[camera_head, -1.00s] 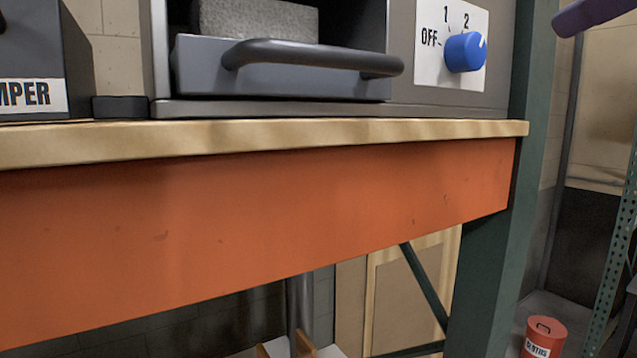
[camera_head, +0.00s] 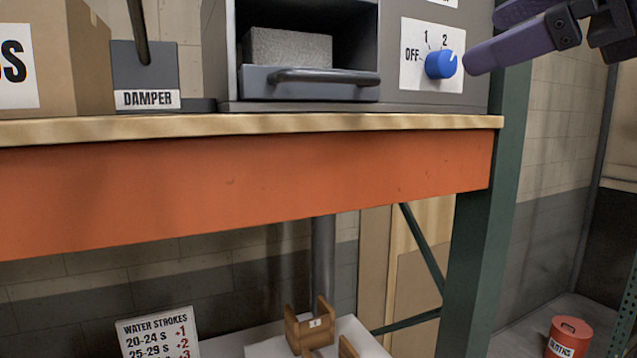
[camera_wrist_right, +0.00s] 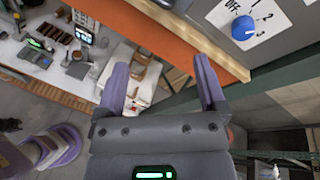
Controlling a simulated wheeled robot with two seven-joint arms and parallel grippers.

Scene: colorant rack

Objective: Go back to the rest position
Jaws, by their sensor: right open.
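My right gripper (camera_head: 490,35) is at the upper right of the head view, its purple fingers close to the blue dial (camera_head: 441,64) on the grey machine. I cannot tell from the head view whether a finger touches the dial. In the right wrist view the gripper (camera_wrist_right: 158,80) is open, with nothing between its two purple fingers. The blue dial also shows there at the upper right (camera_wrist_right: 243,27), apart from the fingers. My left gripper is not in view.
The machine stands on a wooden shelf (camera_head: 330,122) with an orange beam (camera_head: 250,185). A green post (camera_head: 475,240) is at its right end. A damper box (camera_head: 145,75) is at the left. Below are a wooden holder (camera_head: 305,330) and a water strokes sign. A red bin (camera_head: 569,338) is on the floor.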

